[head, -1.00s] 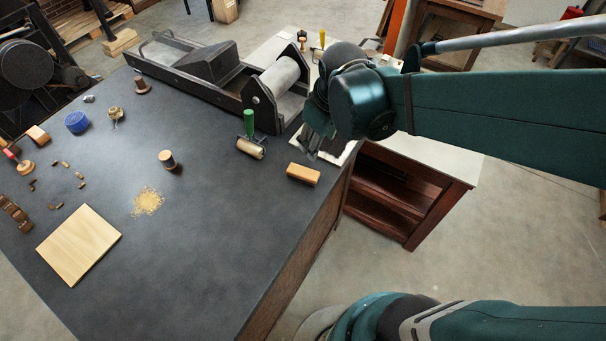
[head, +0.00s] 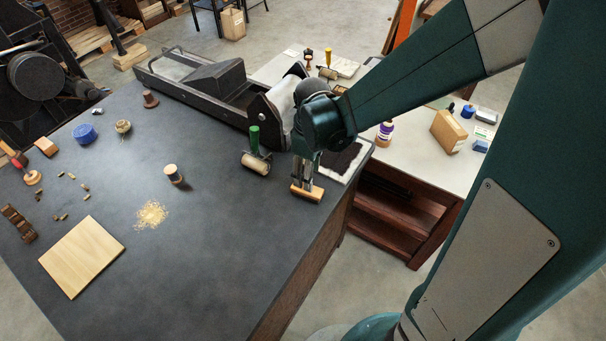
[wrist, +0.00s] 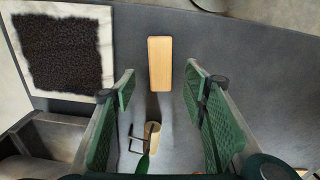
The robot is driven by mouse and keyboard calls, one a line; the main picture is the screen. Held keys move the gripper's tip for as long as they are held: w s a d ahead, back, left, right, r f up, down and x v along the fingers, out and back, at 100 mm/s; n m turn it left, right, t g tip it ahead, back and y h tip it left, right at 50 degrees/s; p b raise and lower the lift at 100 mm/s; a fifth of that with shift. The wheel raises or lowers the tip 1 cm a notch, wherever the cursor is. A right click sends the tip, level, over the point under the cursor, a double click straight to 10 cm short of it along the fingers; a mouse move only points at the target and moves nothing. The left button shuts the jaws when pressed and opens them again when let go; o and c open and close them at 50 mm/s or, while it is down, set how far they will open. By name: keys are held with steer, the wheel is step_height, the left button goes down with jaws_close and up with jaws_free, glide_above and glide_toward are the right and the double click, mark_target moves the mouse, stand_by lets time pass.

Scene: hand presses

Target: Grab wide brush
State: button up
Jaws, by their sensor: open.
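A plain oblong wooden block, which looks like the wide brush (head: 312,193), lies near the right edge of the dark table; no bristles show. My gripper (head: 306,178) is right over it in the head view and partly covers it. In the wrist view the wide brush (wrist: 160,62) lies ahead of my gripper (wrist: 160,76), its near end between the two open green fingers, with space on both sides. Neither finger touches it there. The height left between fingertips and brush is hard to tell.
A green-handled roller (head: 256,160) lies just left of my gripper. A white slab with a black inked patch (wrist: 62,50) is beside the brush. The press (head: 215,85) stands behind.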

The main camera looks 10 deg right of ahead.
mark_target(317, 194)
steer(key=shift+w+a+f+n, duration=0.1)
steer(key=shift+f+n, duration=0.05)
steer(key=shift+f, duration=0.25)
steer(key=shift+w+a+f+n, duration=0.1)
steer(key=shift+f+n, duration=0.05)
steer(key=shift+f, duration=0.25)
steer(key=shift+s, duration=0.1)
steer(key=shift+f, duration=1.3)
steer(key=shift+f, duration=0.1)
steer(key=shift+f, duration=2.5)
steer(key=c, duration=1)
